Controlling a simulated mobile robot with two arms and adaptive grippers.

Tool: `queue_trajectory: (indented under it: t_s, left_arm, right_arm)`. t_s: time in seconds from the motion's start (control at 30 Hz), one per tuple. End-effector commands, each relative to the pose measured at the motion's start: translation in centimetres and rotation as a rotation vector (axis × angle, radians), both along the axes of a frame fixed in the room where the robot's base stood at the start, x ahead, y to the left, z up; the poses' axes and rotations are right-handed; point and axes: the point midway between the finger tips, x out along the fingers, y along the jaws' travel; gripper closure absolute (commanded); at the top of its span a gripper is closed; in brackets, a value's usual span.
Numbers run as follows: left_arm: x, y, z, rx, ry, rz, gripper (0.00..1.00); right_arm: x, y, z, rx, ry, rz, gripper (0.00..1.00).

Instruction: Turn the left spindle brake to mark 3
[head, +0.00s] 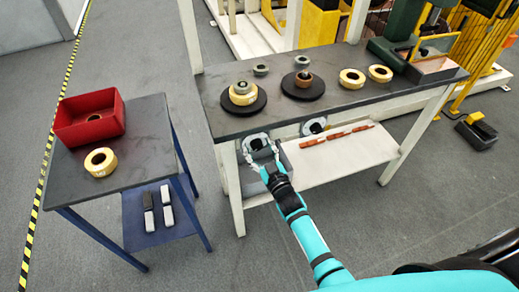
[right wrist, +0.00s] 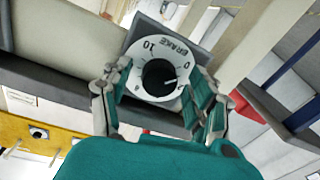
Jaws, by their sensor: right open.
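The left spindle brake is a white dial with a black centre knob (right wrist: 158,76), on the front edge of the workbench below the left spindle (head: 243,93). In the head view this dial (head: 256,143) is partly behind my right gripper (head: 263,160). My left gripper is not in view.
A second dial (head: 313,126) sits to the right under the right spindle (head: 303,86). Tape rolls (head: 352,78) lie on the workbench (head: 217,122). Orange-red pieces (head: 337,135) lie on its lower shelf. A side table at left holds a red bin (head: 90,118) and a roll (head: 101,162).

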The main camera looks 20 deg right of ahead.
Motion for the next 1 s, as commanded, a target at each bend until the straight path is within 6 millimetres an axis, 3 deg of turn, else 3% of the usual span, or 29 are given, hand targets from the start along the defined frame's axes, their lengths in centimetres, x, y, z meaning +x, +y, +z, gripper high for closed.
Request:
queue_trajectory:
  t_s: [0.07,0.5,1.0]
  left_arm:
    - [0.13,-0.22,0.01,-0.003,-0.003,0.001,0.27]
    - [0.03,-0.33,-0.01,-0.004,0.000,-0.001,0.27]
    - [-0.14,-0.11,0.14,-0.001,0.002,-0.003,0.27]
  right_arm:
    - [-0.03,0.00,-0.01,0.000,0.000,0.000,0.40]
    - [-0.06,-0.01,-0.02,0.000,0.000,0.000,0.95]
    - [-0.07,0.00,-0.09,0.153,0.007,0.000,0.95]
